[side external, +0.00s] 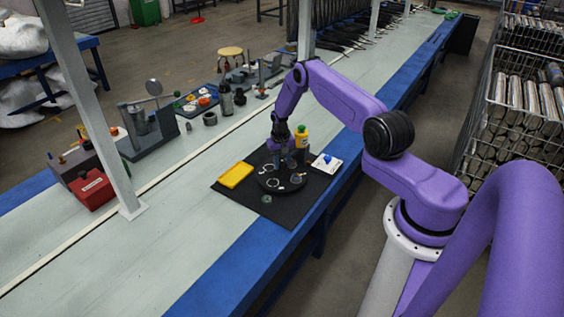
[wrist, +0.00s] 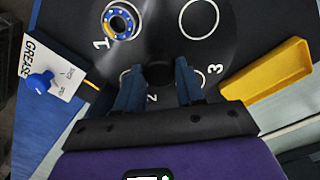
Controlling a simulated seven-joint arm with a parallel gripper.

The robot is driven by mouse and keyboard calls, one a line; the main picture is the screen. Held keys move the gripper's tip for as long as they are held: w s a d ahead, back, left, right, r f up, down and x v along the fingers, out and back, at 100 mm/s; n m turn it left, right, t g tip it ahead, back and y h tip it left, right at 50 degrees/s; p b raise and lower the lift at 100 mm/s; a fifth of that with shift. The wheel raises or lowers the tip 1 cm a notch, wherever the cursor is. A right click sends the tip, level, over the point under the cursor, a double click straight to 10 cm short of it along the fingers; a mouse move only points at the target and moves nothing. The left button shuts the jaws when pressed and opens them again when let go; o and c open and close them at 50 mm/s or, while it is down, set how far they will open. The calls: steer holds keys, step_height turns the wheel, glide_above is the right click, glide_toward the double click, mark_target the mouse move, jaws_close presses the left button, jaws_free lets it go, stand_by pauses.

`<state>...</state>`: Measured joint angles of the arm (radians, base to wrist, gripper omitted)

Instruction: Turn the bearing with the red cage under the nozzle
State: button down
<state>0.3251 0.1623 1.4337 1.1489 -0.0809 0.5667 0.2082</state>
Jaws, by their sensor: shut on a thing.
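A black round turntable (wrist: 163,35) fills the top of the wrist view, with white rings and the numbers 1, 2 and 3. A bearing (wrist: 119,22) with blue and a yellow-orange arc sits in ring 1. The other rings in this view look empty or are partly hidden. I cannot make out a red cage. My gripper (wrist: 160,72) points down at the turntable's middle, its blue fingers shut on a dark centre knob (wrist: 159,75). In the side view the turntable (side external: 283,187) lies under my gripper (side external: 283,160). I cannot pick out the nozzle.
A white GREASE plate with a blue knob (wrist: 40,82) stands beside the turntable. A yellow tray (wrist: 270,72) lies on its other side. A yellow bottle (side external: 301,141) stands behind. A black mat (side external: 236,199) lies under them, with a small ring on it. Tools stand farther left.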

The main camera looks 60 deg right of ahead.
steer(key=c, duration=0.7)
jaws_free()
steer(key=shift+r, duration=0.1)
step_height(320, 180, up, 17)
steer(key=shift+w+a+r, duration=0.15)
steer(key=shift+w+a, duration=0.05)
steer(key=shift+a, duration=0.1)
